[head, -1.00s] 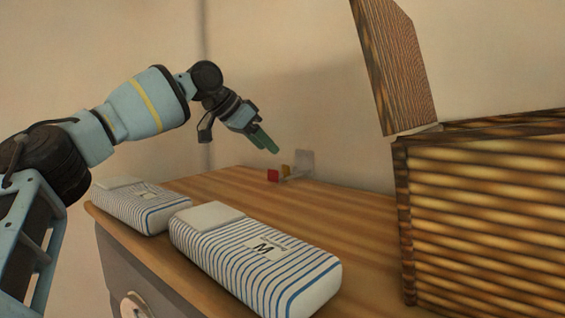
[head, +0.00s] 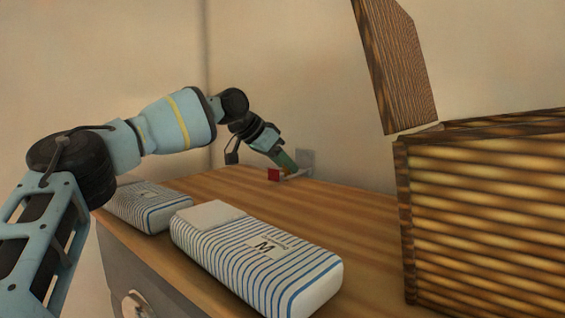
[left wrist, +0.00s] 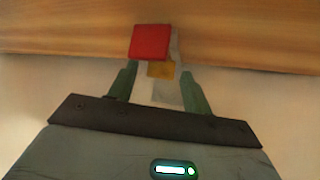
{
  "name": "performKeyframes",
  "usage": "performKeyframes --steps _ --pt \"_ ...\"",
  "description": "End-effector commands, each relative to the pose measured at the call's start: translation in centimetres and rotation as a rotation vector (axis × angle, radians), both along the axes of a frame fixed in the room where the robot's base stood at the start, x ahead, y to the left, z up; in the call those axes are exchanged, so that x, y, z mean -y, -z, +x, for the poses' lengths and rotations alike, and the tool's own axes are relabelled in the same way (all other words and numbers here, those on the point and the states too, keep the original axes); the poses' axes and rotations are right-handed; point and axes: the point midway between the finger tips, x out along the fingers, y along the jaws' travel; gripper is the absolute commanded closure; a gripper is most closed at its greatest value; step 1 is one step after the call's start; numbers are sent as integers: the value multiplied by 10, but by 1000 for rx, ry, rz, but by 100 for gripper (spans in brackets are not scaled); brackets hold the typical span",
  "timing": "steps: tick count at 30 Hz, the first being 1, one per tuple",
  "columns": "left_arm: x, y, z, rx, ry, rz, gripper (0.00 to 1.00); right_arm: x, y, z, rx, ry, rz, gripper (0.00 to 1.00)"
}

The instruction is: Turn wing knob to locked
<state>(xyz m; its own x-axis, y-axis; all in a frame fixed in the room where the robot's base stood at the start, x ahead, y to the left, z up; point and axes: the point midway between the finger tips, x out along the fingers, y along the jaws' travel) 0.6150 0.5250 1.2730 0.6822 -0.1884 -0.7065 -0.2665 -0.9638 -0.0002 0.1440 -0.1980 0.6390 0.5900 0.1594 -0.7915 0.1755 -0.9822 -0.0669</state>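A small fixture stands at the back of the wooden top, with a red block (head: 274,174) in front and a pale grey plate (head: 304,158) behind. In the left wrist view, the red block (left wrist: 150,42) is above a yellow-orange piece (left wrist: 161,69). I cannot tell for sure which part is the wing knob. My left gripper (head: 289,168) reaches down to the fixture. In the left wrist view, its green fingers (left wrist: 158,84) are apart, one on each side of the yellow piece, with gaps visible. My right gripper is not in view.
Two striped packages lie on the wooden top, one (head: 255,257) near the front and one (head: 150,207) at the left under my arm. A ribbed wooden box (head: 490,220) with a raised lid (head: 395,65) stands at the right. The middle of the top (head: 345,215) is clear.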

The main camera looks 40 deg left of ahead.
Motion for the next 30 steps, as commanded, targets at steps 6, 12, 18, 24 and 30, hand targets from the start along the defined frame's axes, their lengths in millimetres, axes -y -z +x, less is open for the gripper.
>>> performKeyframes --steps 6,12,18,24,30 --pt "0 0 0 0 0 0 80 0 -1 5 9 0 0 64" --pt "0 0 0 -1 -4 0 93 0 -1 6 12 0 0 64" --pt "1 -1 -1 -3 -81 3 93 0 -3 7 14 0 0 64" --pt "3 -1 -1 -4 -209 4 93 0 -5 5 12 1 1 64" --pt "4 0 -1 -5 -327 5 93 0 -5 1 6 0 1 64"
